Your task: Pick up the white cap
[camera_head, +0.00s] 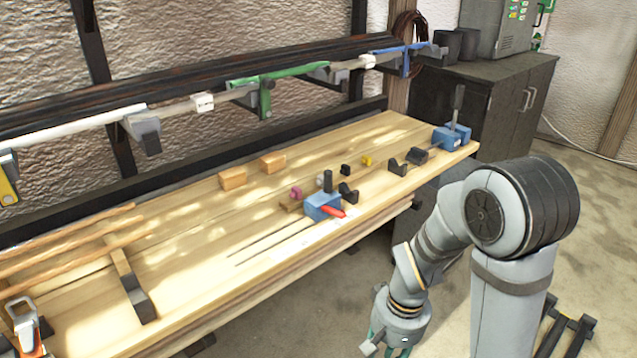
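A small white piece, which looks like the white cap (320,181), sits on the wooden bench among small coloured parts. It is just left of an upright black cylinder (328,180) that stands at a blue block (322,206), and its shape is too small to make out. My gripper (387,349) hangs low at the bottom edge of the picture, in front of the bench and well apart from the white piece. Its fingers look spread and nothing shows between them, though their lower part is cut off by the frame.
A magenta piece (296,193), a yellow piece (366,161) and black blocks (397,168) lie close by. A red-handled tool (331,211) and thin rods (265,242) lie in front. Wooden blocks (233,178) stand behind. A rail with clamps (265,78) runs above the bench's back.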

